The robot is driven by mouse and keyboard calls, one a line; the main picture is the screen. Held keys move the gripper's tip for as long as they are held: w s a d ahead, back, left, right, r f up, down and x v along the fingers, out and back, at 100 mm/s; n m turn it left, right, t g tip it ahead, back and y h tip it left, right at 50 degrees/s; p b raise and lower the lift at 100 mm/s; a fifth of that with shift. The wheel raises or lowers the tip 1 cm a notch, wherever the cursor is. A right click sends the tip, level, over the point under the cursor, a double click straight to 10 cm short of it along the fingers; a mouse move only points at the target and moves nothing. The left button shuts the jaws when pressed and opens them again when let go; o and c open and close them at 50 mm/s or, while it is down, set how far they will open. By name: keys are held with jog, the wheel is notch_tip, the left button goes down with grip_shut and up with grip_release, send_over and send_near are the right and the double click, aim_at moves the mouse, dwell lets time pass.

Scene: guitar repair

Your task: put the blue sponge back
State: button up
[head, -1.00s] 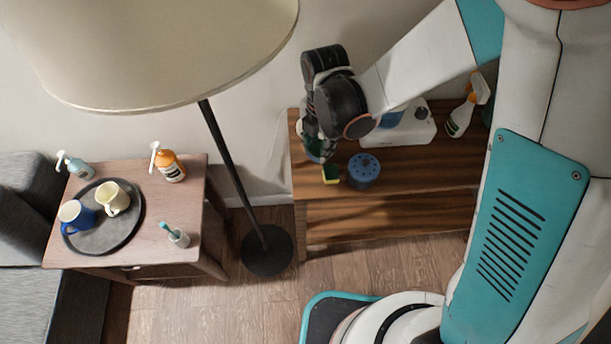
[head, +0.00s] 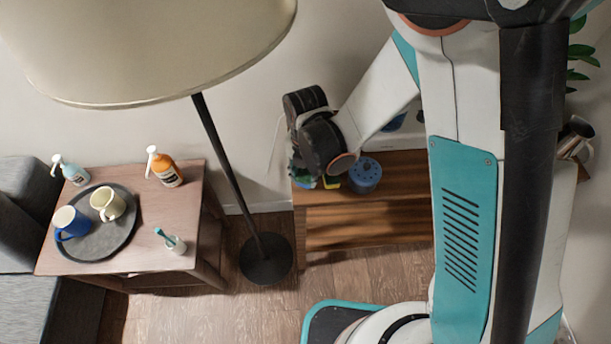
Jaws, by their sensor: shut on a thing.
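My gripper (head: 300,172) is at the left end of the wooden cabinet (head: 365,215), low over its top and seen from above and behind. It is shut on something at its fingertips. A small blue patch (head: 309,184) shows there and looks like the blue sponge, mostly hidden by my wrist. Whether it touches the cabinet top, I cannot tell. A yellow and green sponge (head: 331,182) lies just right of the fingertips. A blue round container with holes in its top (head: 364,174) stands right of that sponge.
A floor lamp (head: 265,258) stands left of the cabinet, its wide shade high at the upper left. A side table (head: 150,258) holds a tray with two mugs, two pump bottles and a small cup. My arm hides the cabinet's right part.

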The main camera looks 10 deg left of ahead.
aim_at(306, 174)
jog(key=shift+f, duration=0.75)
jog(key=shift+f, duration=0.1)
jog(key=o, duration=0.7)
notch_tip(306, 174, up, 12)
jog(key=p, duration=0.4)
